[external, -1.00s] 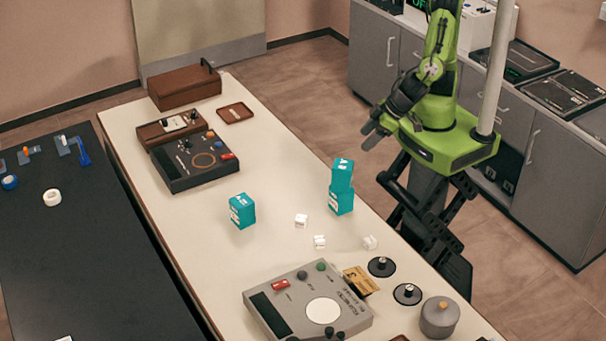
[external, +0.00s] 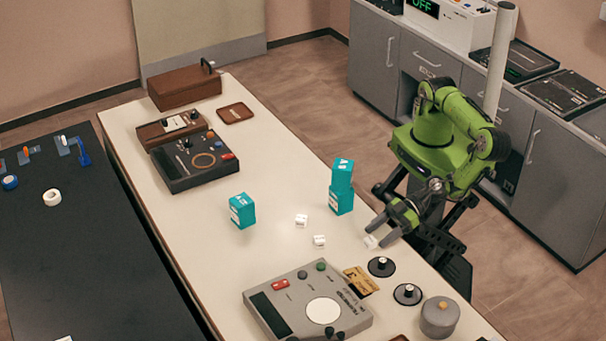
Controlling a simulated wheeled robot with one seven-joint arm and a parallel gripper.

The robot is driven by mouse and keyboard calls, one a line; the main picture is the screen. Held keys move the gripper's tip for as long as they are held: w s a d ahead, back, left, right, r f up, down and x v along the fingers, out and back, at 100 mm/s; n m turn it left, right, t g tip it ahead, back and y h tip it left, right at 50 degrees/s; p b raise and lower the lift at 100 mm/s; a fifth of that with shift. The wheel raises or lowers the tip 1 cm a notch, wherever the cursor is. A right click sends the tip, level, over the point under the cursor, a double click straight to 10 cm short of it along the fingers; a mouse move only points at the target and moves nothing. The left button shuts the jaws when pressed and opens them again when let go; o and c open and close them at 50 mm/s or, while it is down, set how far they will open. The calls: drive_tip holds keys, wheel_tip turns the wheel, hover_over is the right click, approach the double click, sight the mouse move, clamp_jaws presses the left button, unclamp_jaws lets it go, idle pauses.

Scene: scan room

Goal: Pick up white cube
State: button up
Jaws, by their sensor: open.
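Three small white cubes lie on the cream table. One white cube (external: 301,220) is at the back, a second white cube (external: 319,240) is in front of it, and a third white cube (external: 370,241) is to the right near the table's edge. My gripper (external: 376,236) is open, low over the right edge of the table, with its fingers at the third cube. The fingers partly overlap that cube in the picture. I cannot tell whether they touch it.
Teal boxes (external: 341,187) stand stacked behind the cubes, and another teal box (external: 242,211) is to the left. A grey device (external: 265,327), a gold card (external: 361,281), black round pieces (external: 382,266) and a grey pot (external: 439,318) are in front. The table's middle left is clear.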

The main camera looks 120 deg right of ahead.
drive_tip(key=shift+x, duration=0.95)
drive_tip(key=shift+s, duration=0.1)
drive_tip(key=c, duration=1.1)
drive_tip(key=w+d+r+m+h+p, duration=0.2)
drive_tip(key=d+r, duration=0.1)
drive_tip(key=r, duration=0.5)
drive_tip(key=w+d+r+m+h+p, duration=0.15)
drive_tip(key=d+r, duration=0.25)
drive_tip(key=r, duration=0.5)
drive_tip(key=s+d+m+g+h, duration=0.1)
drive_tip(key=d+m+h, duration=0.1)
drive_tip(key=d, duration=0.2)
drive_tip(key=s+d+r+m+g+h+b, duration=0.1)
drive_tip(key=d+m+g+h, duration=0.1)
drive_tip(key=d, duration=0.3)
drive_tip(key=s+d+m+g+h+b, duration=0.1)
drive_tip(key=d+m+g+h, duration=0.1)
drive_tip(key=d+h, duration=0.1)
drive_tip(key=shift+s+d+r+m, duration=0.1)
drive_tip(key=shift+d+m, duration=0.1)
drive_tip(key=shift+d, duration=0.25)
drive_tip(key=shift+s+d+r+m, duration=0.1)
drive_tip(key=shift+d+m, duration=0.05)
drive_tip(key=shift+d, duration=0.3)
drive_tip(key=shift+s+d+r, duration=0.1)
drive_tip(key=shift+d, duration=0.1)
